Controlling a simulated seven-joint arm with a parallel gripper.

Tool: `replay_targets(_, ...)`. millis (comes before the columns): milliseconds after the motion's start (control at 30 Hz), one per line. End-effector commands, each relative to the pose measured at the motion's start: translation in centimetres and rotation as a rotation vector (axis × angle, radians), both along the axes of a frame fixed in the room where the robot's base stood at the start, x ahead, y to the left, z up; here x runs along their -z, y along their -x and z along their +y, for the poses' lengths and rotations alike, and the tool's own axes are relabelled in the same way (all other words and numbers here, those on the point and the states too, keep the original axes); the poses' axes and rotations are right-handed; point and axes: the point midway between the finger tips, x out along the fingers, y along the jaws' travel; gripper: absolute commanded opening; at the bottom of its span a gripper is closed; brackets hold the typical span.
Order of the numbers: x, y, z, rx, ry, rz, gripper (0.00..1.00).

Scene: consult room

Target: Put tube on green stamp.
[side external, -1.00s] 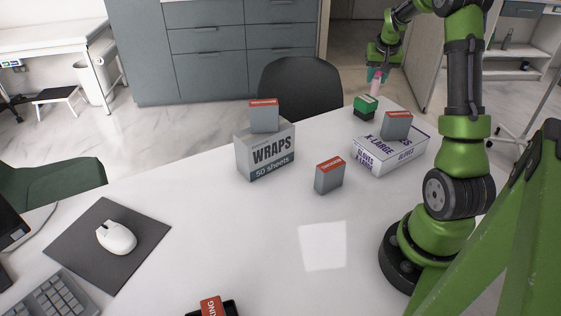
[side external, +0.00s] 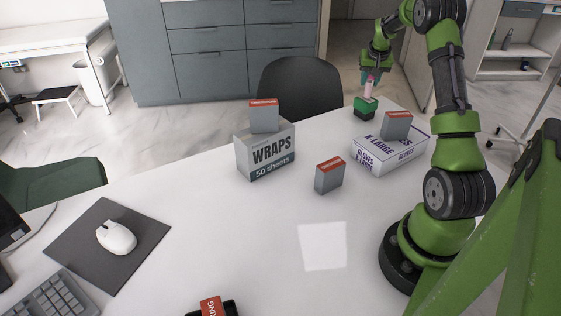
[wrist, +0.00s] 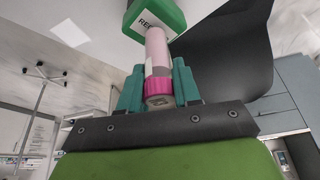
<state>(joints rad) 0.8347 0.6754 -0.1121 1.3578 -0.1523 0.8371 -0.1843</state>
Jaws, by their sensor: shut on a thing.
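My gripper (side external: 369,77) is at the far right end of the table, over the green stamp (side external: 365,107). It is shut on the pink tube (side external: 369,90), held roughly upright. In the wrist view the tube (wrist: 157,52), with a brighter pink band, sits between the teal fingers (wrist: 158,88). Its far end overlaps the white label on the green stamp (wrist: 165,12). In the side view the tube's lower end is at the stamp's top. I cannot tell whether they touch.
An X-Large gloves box (side external: 377,160) with a grey-red box (side external: 397,125) on it stands in front of the stamp. A wraps box (side external: 265,157) carries another grey-red box (side external: 264,117). One more grey-red box (side external: 329,176) stands between them.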

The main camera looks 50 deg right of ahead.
Motion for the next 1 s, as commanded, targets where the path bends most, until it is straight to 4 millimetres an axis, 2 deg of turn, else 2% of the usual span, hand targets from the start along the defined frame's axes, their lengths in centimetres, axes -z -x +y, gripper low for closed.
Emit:
replay_targets(133,0.4,0.0,0.0,0.0,-0.001,0.001,0.0)
replay_targets(167,0.3,0.0,0.0,0.0,-0.001,0.001,0.37)
replay_targets(300,0.3,0.0,0.0,0.0,-0.001,0.001,0.58)
replay_targets(667,-0.3,0.0,0.0,-0.001,0.002,-0.001,0.58)
replay_targets(767,-1.5,0.3,0.4,-0.001,0.003,-0.001,0.58)
replay_targets(1000,-6.3,1.4,2.1,-0.001,0.003,-0.003,0.58)
